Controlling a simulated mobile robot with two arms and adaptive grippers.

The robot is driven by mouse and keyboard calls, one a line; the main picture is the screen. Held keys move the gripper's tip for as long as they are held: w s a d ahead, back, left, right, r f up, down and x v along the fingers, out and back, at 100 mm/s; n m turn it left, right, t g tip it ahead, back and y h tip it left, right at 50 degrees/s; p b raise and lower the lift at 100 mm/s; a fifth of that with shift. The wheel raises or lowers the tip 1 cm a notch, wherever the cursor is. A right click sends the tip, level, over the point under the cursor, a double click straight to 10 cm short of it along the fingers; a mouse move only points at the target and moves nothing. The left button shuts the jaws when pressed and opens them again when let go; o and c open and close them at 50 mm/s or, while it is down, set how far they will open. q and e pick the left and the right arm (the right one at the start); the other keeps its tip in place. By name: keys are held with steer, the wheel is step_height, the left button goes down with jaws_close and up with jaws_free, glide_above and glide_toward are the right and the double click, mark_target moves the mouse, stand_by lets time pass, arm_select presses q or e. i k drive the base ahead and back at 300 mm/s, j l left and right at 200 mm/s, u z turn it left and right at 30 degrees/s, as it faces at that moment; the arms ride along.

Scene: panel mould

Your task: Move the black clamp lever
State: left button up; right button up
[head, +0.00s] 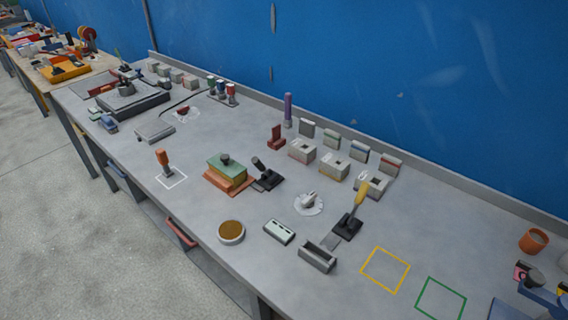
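A black clamp lever (259,164) stands tilted on a dark base (268,180) near the middle of the grey bench in the head view. The base is just right of a layered block (227,169) with a green top and orange lower part, which sits on an orange-brown plate. A second lever (360,196) has a yellow handle and its own black base, farther right. I see neither of my grippers in this view.
The grey bench (200,205) runs along a blue wall (400,70). Grey blocks (302,151) stand behind the lever. A round white-rimmed dish (231,232) and a pale slotted block (279,231) lie in front. Yellow (385,270) and green outlines (441,299) are empty.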

mark_target(257, 162)
steer(key=i+j+z, duration=0.1)
steer(key=j+z, duration=0.95)
steer(key=i+l, duration=0.05)
